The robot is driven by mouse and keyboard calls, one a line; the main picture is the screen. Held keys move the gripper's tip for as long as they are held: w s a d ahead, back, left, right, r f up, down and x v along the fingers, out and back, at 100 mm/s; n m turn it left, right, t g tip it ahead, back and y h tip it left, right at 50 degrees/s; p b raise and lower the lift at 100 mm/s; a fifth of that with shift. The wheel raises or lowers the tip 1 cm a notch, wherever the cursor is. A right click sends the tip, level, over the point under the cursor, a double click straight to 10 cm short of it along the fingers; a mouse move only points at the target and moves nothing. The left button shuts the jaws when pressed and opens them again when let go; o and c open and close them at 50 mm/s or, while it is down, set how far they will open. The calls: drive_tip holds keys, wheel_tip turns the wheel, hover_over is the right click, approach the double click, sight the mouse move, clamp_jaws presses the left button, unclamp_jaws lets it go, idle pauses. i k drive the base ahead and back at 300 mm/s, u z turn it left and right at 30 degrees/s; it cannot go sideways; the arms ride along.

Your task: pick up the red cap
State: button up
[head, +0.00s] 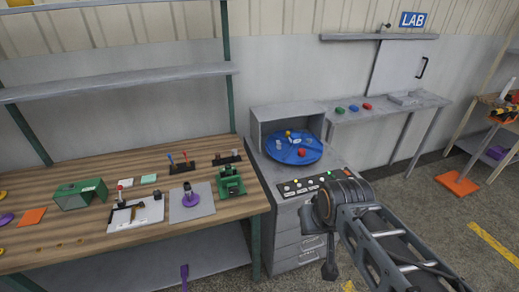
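A small red round piece (301,152), which looks like a cap, sits on the blue round turntable (280,155) inside an open-fronted grey housing. Another small red piece (367,106) lies on the grey wall shelf, beside a blue one and a green one. I cannot tell for certain which of the two is the red cap. My arm (346,204) rises from the bottom right in front of the drawer cabinet, well apart from both red pieces. A narrow dark part hangs below its joint; I cannot make out any gripper fingers.
A control panel (302,187) with several buttons lies in front of the turntable. The wooden workbench (70,233) at left carries a green box, fixtures and small parts. The cabinet door (398,68) above the wall shelf is closed.

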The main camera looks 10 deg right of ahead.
sight(302, 151)
drive_tip(key=u, duration=0.4)
drive_tip(key=i, duration=1.1)
drive_tip(key=z, duration=0.25)
